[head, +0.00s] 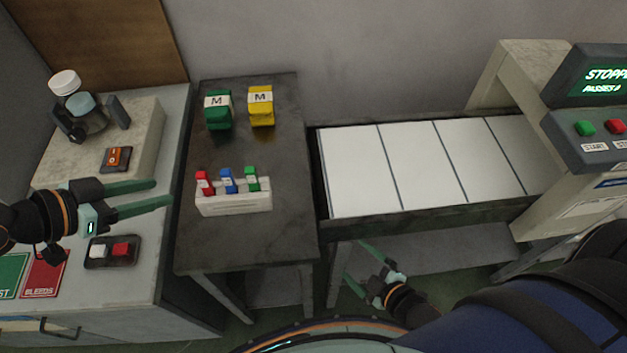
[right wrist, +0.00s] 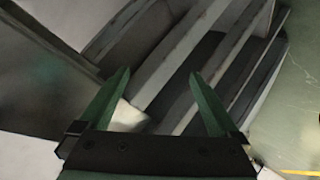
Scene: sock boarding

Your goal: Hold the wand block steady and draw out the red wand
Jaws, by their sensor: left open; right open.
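The white wand block (head: 235,202) stands on the dark table, near its front half. The red wand (head: 204,183) stands in its left end, with a blue wand (head: 228,180) in the middle and a green wand (head: 251,178) to the right. My left gripper (head: 163,193) is open and empty, left of the block and apart from it, with its fingers pointing right. My right gripper (head: 354,264) is open and empty, low in front of the conveyor and right of the dark table. Its green fingers also show in the right wrist view (right wrist: 160,88), with no wand or block visible there.
The dark table (head: 228,243) carries a green M block (head: 218,110) and a yellow M block (head: 261,106) at the back. A conveyor (head: 428,165) with white panels lies right. The left counter holds a jar device (head: 82,113) and a two-button switch box (head: 111,252).

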